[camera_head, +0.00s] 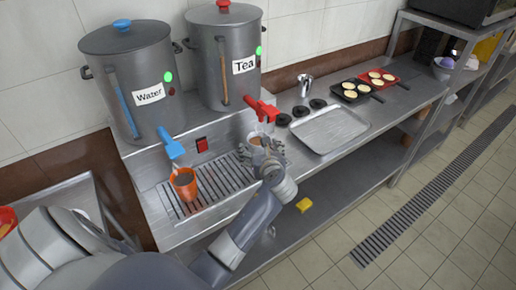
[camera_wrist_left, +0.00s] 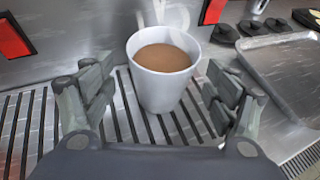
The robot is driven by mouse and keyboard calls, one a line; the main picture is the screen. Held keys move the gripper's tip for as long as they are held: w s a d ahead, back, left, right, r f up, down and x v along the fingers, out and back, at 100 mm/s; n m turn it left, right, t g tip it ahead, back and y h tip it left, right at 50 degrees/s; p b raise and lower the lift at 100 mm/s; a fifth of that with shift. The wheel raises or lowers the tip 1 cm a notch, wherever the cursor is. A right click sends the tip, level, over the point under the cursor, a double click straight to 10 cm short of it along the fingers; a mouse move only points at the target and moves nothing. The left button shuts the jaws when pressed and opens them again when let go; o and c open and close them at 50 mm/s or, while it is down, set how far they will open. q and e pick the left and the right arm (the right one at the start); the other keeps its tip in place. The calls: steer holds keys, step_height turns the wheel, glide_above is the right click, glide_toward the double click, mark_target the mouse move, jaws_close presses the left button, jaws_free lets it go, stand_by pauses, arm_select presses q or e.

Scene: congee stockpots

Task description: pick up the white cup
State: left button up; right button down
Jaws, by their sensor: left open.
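The white cup (camera_wrist_left: 160,88) stands upright on the slotted drip tray in the left wrist view, filled with brown liquid. In the head view the cup (camera_head: 256,141) shows only in part beneath the red tap, behind my left gripper (camera_head: 264,157). In the left wrist view my left gripper (camera_wrist_left: 155,110) is open, with one finger on each side of the cup and a visible gap on both sides. My right gripper is not in view.
An orange cup (camera_head: 184,184) stands on the drip tray under the blue tap (camera_head: 172,147) of the Water pot (camera_head: 131,82). The red tap (camera_head: 262,108) of the Tea pot (camera_head: 226,62) hangs above the white cup. An empty metal tray (camera_head: 329,130) lies to the right.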

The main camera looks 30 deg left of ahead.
mark_target(256, 142)
arm_select(q)
steer(key=shift+x, duration=1.15)
steer(key=shift+w+a+f, duration=0.2)
steer(key=shift+w+a, duration=0.1)
steer(key=shift+w, duration=0.1)
steer(key=shift+s, duration=0.1)
steer(key=shift+c, duration=1.3)
steer(key=c, duration=1.1)
steer(key=shift+o, duration=0.2)
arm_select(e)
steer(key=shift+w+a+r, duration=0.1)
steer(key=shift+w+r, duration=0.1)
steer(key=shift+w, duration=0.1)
arm_select(q)
steer(key=shift+r, duration=0.2)
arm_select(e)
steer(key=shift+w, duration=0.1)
